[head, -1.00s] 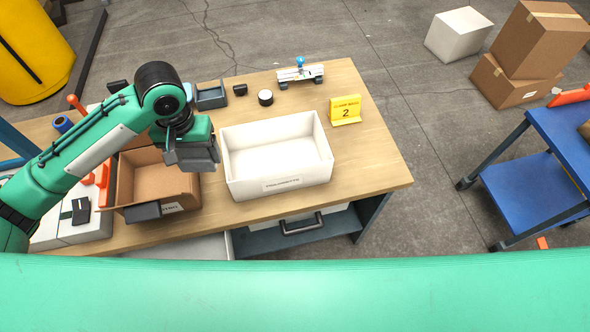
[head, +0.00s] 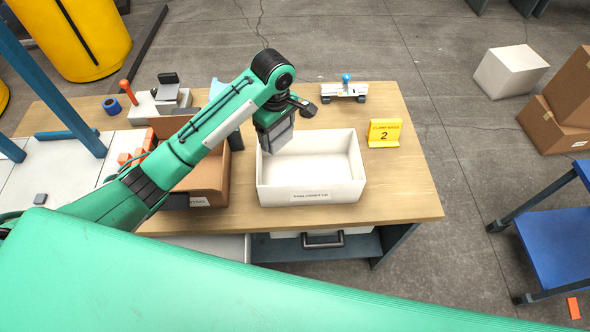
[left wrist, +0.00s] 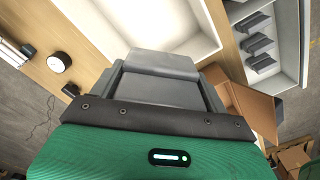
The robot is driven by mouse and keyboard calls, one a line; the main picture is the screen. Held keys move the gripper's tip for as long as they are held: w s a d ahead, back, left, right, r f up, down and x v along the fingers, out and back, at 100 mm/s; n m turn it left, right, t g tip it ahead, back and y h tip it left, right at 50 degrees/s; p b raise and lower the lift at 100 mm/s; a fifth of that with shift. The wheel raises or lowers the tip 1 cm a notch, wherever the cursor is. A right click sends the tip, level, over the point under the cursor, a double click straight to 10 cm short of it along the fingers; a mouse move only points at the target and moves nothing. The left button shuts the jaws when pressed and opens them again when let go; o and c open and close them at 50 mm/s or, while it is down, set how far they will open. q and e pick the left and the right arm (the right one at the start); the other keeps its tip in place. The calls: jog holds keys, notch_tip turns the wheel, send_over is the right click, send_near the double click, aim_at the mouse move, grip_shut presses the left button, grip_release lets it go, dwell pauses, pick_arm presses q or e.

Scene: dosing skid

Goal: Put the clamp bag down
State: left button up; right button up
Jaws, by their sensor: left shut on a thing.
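My left gripper (head: 272,118) is over the left part of the white bin (head: 330,192), pointing down. It is shut on a grey, blocky thing, which I take to be the clamp bag (head: 281,138). In the left wrist view the grey shape (left wrist: 162,64) fills the space ahead of the gripper; where fingers end and bag begins is hard to tell. The bin looks empty where I can see inside. A yellow sign with a 2 (head: 384,134) stands on the table right of the bin. My right gripper is not in view.
An open cardboard box (head: 212,172) stands left of the bin, partly behind my arm. A grey-white device with a blue knob (head: 344,91) lies behind the bin. A blue cart (head: 555,235) stands farther right.

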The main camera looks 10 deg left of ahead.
pick_arm(q)
notch_tip(320, 180, down, 14)
jog(key=p, duration=0.2)
jog(key=shift+r+p, duration=0.1)
jog(key=shift+p, duration=0.25)
jog(key=shift+f+p, duration=0.35)
jog(key=shift+f, duration=1.9)
jog(key=shift+f, duration=0.1)
jog(key=o, duration=1)
jog(key=shift+o, duration=0.2)
notch_tip(320, 180, up, 12)
jog(key=b, duration=0.3)
